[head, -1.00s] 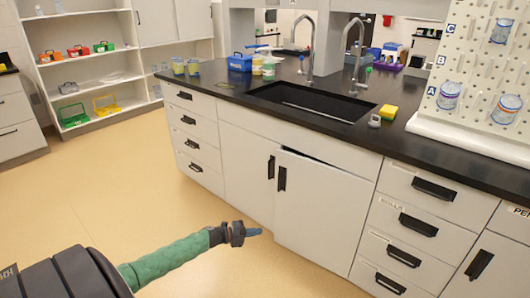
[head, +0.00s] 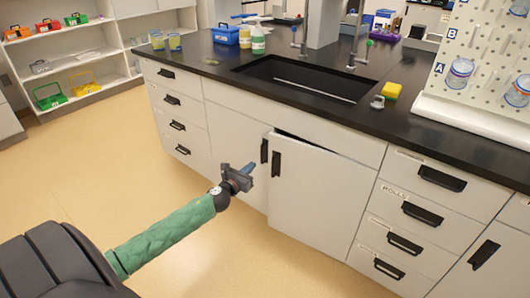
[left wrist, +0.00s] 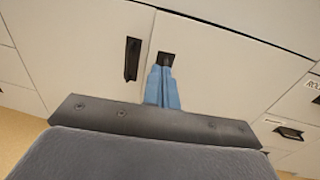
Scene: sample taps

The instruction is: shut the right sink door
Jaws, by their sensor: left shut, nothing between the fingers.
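The right sink door (head: 318,192) is a pale panel under the sink with a black handle (head: 276,163) near its upper left. It stands slightly ajar, with a dark gap along its top edge. The left sink door (head: 238,160) beside it looks shut, with its own black handle (head: 264,150). My left gripper (head: 247,168) is in front of the two doors, just left of the right door's handle in the head view. In the left wrist view its blue fingers (left wrist: 162,86) are together and empty, overlapping the lower part of that handle; I cannot tell whether they touch it. My right gripper is not in view.
The black countertop (head: 215,70) with the sink (head: 300,80) overhangs the doors. Drawers (head: 425,210) with black handles flank them on both sides. The floor (head: 230,265) in front is clear.

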